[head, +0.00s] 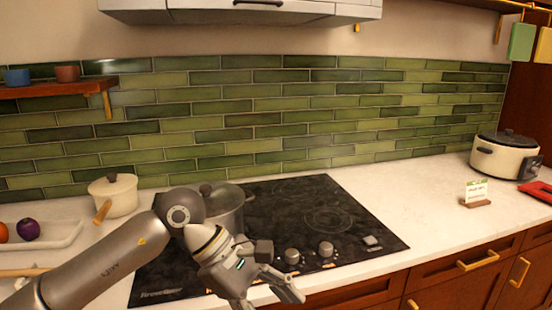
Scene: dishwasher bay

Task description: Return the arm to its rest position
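My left arm comes in from the lower left and reaches over the front of the black cooktop (290,205). Its gripper (268,297) points down and to the right at the cooktop's front edge. Its two fingers are spread apart, and nothing shows between them. The lower finger runs close to the bottom of the picture. A dark grey pot (228,207) stands on the cooktop behind the arm, partly hidden by it. My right arm and gripper are not in view.
A cream saucepan (115,195) and a white tray (65,235) with a purple item stand at left. The cooktop knobs (326,249) are close to the gripper. A slow cooker (503,158) and a small sign (476,192) stand at right. The counter (410,185) between is clear.

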